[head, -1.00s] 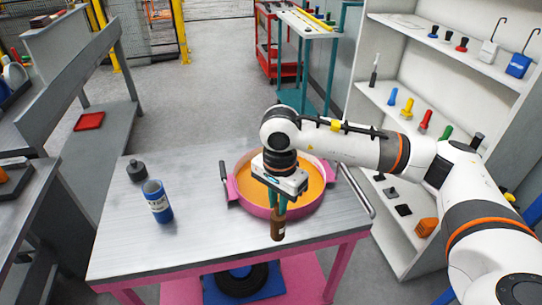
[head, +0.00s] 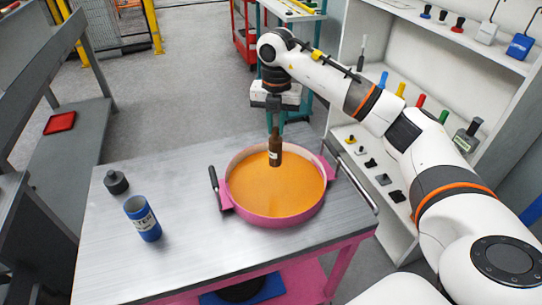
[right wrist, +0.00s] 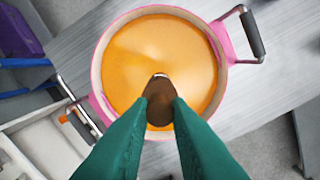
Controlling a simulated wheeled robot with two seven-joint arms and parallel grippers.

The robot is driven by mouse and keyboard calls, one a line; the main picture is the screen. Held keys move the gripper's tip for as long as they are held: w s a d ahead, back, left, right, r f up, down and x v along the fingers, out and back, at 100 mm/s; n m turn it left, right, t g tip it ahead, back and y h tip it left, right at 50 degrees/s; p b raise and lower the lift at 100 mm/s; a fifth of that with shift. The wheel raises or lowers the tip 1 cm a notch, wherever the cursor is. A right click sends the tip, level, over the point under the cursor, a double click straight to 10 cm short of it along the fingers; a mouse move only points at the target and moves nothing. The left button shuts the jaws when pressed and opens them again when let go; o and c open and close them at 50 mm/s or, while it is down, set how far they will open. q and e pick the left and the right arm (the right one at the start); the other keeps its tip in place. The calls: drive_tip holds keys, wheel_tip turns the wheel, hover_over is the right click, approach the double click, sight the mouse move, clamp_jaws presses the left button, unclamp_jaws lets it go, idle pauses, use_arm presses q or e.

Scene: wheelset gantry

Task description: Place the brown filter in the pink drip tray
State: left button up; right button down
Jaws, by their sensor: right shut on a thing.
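The brown filter (head: 275,152), a slim bottle-like shape with a pale label, hangs upright from my right gripper (head: 273,126). The gripper is shut on its upper end. In the head view the filter stands in front of the orange inside of the pink drip tray (head: 272,219). In the right wrist view, the teal fingers (right wrist: 161,99) hold the brown filter (right wrist: 159,112) with the round tray (right wrist: 96,104) below. The height of the filter above the tray floor is hard to tell. My left gripper is not in view.
The tray has dark handles and sits on a grey metal table (head: 180,255). A metal rail (head: 352,185) runs along the right edge. A white shelf (head: 425,80) stands behind right.

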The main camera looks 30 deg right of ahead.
sight(277, 140)
drive_tip(key=shift+w+d+m, duration=0.15)
drive_tip(key=shift+w+m, duration=0.05)
drive_tip(key=shift+m, duration=0.3)
drive_tip(key=shift+d+f, duration=0.1)
drive_tip(key=shift+f, duration=0.15)
wheel_tip(277, 140, down, 5)
drive_tip(key=shift+f+p, duration=0.1)
drive_tip(key=shift+p, duration=0.75)
wheel_tip(277, 140, down, 4)
drive_tip(key=shift+f+p, duration=0.1)
drive_tip(key=shift+p, duration=0.45)
drive_tip(key=c, duration=1.3)
unclamp_jaws()
drive_tip(key=shift+f, duration=0.1)
drive_tip(key=shift+c, duration=0.2)
